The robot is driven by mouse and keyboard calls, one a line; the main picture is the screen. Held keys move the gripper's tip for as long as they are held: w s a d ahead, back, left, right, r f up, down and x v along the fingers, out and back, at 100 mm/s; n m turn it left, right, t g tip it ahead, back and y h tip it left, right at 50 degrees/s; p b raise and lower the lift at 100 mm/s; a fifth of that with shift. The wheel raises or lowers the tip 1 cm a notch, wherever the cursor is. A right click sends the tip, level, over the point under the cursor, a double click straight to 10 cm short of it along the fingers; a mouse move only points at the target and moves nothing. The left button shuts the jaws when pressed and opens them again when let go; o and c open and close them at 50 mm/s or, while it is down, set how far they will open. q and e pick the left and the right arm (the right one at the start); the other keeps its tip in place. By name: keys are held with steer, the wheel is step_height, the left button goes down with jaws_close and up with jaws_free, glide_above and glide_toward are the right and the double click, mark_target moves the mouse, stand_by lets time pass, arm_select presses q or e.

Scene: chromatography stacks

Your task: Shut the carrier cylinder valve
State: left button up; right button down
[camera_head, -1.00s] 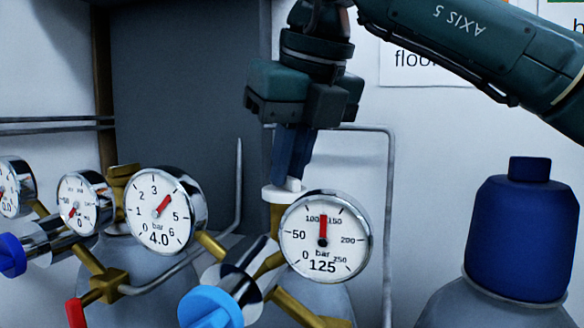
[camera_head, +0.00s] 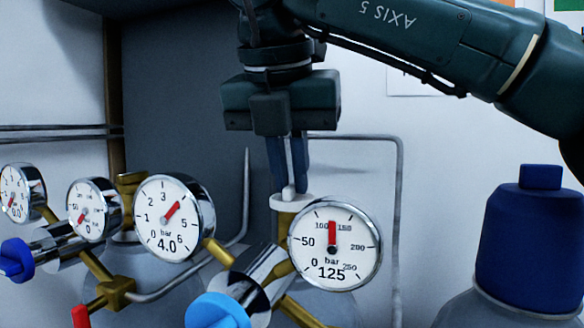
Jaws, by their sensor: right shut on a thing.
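The cylinder valve has a white round handwheel (camera_head: 291,203) with a small upright grip on top, set on a brass valve body (camera_head: 285,222). My right gripper (camera_head: 288,186) points straight down from above, its dark blue fingers shut on the grip of the handwheel. The large gauge (camera_head: 334,247) beside the valve reads 125 bar. Another gauge (camera_head: 174,218) to its left reads 4.0 bar. The cylinder below is mostly hidden behind the gauges and regulator. My left gripper is not in view.
A light blue regulator knob (camera_head: 217,311) is at the bottom. A second regulator with smaller gauges (camera_head: 94,208) and a dark blue knob (camera_head: 16,260) stands left. A red lever (camera_head: 80,317) is low left. A blue-capped cylinder (camera_head: 531,240) stands right. Grey pipes (camera_head: 398,220) run along the wall.

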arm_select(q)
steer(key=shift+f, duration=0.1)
arm_select(e)
steer(key=shift+m, duration=0.4)
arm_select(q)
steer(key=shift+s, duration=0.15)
arm_select(e)
steer(key=c, duration=1.5)
jaws_free()
steer(key=shift+r, duration=0.1)
